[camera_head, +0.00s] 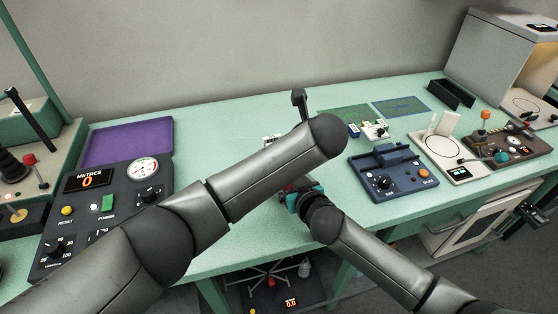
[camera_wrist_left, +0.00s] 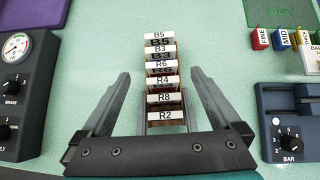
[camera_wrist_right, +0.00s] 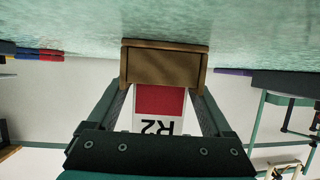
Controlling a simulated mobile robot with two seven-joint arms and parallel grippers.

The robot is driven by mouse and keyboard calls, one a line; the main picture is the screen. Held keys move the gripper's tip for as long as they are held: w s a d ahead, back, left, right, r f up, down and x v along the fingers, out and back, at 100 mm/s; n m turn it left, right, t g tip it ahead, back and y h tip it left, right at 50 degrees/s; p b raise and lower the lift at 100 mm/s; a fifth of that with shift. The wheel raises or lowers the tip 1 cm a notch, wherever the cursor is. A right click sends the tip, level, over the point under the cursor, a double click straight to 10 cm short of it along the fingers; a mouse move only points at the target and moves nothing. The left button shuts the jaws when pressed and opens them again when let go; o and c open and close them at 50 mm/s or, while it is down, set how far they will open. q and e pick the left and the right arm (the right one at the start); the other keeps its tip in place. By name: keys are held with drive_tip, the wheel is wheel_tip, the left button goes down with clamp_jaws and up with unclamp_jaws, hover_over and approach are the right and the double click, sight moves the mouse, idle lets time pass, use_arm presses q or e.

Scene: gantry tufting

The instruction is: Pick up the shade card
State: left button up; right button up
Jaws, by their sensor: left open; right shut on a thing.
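A row of shade cards (camera_wrist_left: 163,80) with white labels B5, B3, R6, R4, R8 and R2 stands in a small holder in the left wrist view. My left gripper (camera_wrist_left: 160,74) is open above the row, one finger on each side. In the right wrist view, my right gripper (camera_wrist_right: 160,97) is shut on a card (camera_wrist_right: 158,100) with a red patch and an upside-down R2 label. A brown holder end (camera_wrist_right: 163,66) shows just beyond it; I cannot tell whether the card is clear of it. In the head view, my left arm hides most of the row and the left gripper.
A dark control box with a gauge (camera_head: 143,170) and a purple mat (camera_head: 127,144) lie at the left. A blue control box (camera_head: 392,172), a cream device (camera_head: 446,155) and a brown panel (camera_head: 507,147) stand at the right.

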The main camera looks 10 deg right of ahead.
use_arm(q)
drive_tip(key=shift+x, duration=2.15)
drive_tip(key=shift+s+d+f, duration=0.1)
drive_tip(key=shift+f, duration=0.05)
drive_tip(key=shift+c, duration=0.2)
clamp_jaws()
